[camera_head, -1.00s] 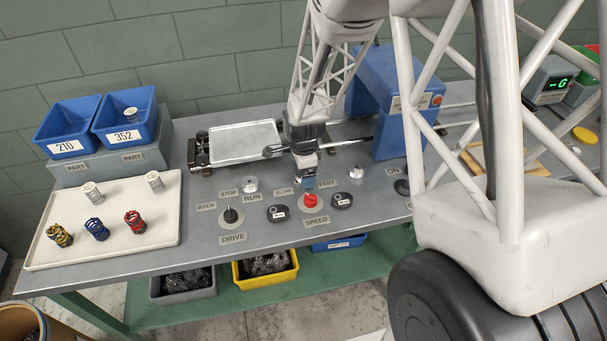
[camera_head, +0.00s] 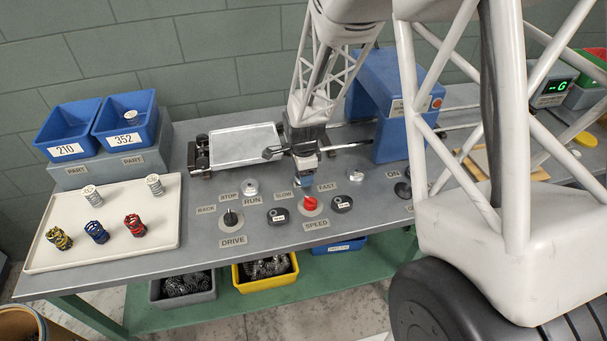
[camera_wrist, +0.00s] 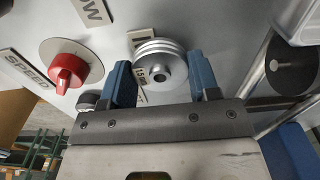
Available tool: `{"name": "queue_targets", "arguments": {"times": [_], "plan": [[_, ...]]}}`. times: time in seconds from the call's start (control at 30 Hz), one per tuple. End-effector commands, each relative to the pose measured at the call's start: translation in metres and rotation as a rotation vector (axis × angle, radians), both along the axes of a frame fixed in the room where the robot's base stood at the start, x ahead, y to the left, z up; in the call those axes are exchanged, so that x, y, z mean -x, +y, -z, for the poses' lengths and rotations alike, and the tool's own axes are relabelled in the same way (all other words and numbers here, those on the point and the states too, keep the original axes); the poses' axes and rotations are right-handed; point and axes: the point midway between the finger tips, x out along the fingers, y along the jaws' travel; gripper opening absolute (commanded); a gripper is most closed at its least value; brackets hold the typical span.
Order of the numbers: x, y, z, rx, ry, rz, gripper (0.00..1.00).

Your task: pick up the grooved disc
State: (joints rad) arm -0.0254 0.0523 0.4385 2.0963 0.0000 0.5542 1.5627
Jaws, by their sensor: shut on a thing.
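The grooved disc (camera_wrist: 158,62) is silver, with ring grooves and a round hub. In the wrist view it sits between the two blue fingertips of my gripper (camera_wrist: 162,78), which is shut on it. In the head view my gripper (camera_head: 306,176) points down at the bench just behind the red speed knob (camera_head: 309,203); it hides the disc there. The knob also shows left of the disc in the wrist view (camera_wrist: 68,70). I cannot tell whether the disc is clear of the bench surface.
Silver pieces stand on the bench left (camera_head: 251,187) and right (camera_head: 355,174) of my gripper. Black round pieces (camera_head: 278,215) (camera_head: 342,203) and the drive lever (camera_head: 231,218) stand in front. A metal plate (camera_head: 233,144) and blue housing (camera_head: 380,95) are behind. A cream tray (camera_head: 155,228) holds several springs.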

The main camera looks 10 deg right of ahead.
Motion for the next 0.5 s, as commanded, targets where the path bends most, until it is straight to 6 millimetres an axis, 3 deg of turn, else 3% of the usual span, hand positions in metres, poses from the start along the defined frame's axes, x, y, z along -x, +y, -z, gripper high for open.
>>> {"name": "queue_targets", "arguments": {"times": [0.27, 0.5], "plan": [[-0.001, 0.000, -0.029, 0.000, -0.004, 0.000, 0.23], [0.032, -0.001, -0.033, 0.000, -0.001, 0.000, 0.23]]}}
